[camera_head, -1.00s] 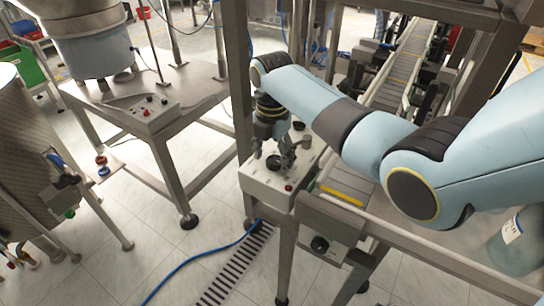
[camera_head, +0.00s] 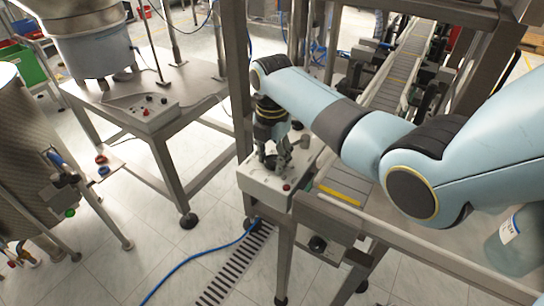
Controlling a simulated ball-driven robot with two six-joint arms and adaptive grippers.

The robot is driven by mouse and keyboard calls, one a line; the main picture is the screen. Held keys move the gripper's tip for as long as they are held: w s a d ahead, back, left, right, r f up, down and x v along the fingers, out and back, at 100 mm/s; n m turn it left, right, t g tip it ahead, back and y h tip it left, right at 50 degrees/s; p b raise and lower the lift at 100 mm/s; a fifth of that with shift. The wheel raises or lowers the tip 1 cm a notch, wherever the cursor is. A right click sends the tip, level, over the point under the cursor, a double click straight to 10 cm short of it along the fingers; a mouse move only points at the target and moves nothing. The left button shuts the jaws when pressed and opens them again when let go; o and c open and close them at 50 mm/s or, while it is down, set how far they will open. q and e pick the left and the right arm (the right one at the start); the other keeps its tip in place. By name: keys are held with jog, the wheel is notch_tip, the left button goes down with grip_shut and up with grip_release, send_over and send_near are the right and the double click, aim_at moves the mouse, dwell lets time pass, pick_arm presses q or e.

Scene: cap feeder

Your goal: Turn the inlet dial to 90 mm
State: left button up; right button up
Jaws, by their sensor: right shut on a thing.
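A pale control box (camera_head: 262,184) stands at the corner of the conveyor frame, with small black knobs and a red button on its sloped top. My right gripper (camera_head: 272,161) points down onto this top and is shut on a black dial there. The fingers and wrist hide most of the dial, so its pointer and scale cannot be read. My left gripper is not in view.
Another black knob (camera_head: 318,243) sits on the front of the conveyor frame. The conveyor (camera_head: 397,75) runs away to the back right. A feeder table (camera_head: 190,88) and a metal tank (camera_head: 22,150) stand at left. A blue hose (camera_head: 190,262) crosses the open floor.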

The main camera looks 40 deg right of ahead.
jog(key=shift+r+m+p, duration=0.1)
jog(key=shift+m+p, duration=0.6)
jog(key=shift+m, duration=0.3)
jog(key=shift+m+p, duration=0.3)
jog(key=shift+m, duration=0.6)
jog(key=m, duration=0.3)
jog(key=shift+w, duration=0.1)
jog(key=m, duration=0.4)
jog(key=shift+w+m, duration=0.1)
jog(key=shift+m, duration=0.5)
jog(key=o, duration=1.2)
jog(key=shift+c, duration=0.2)
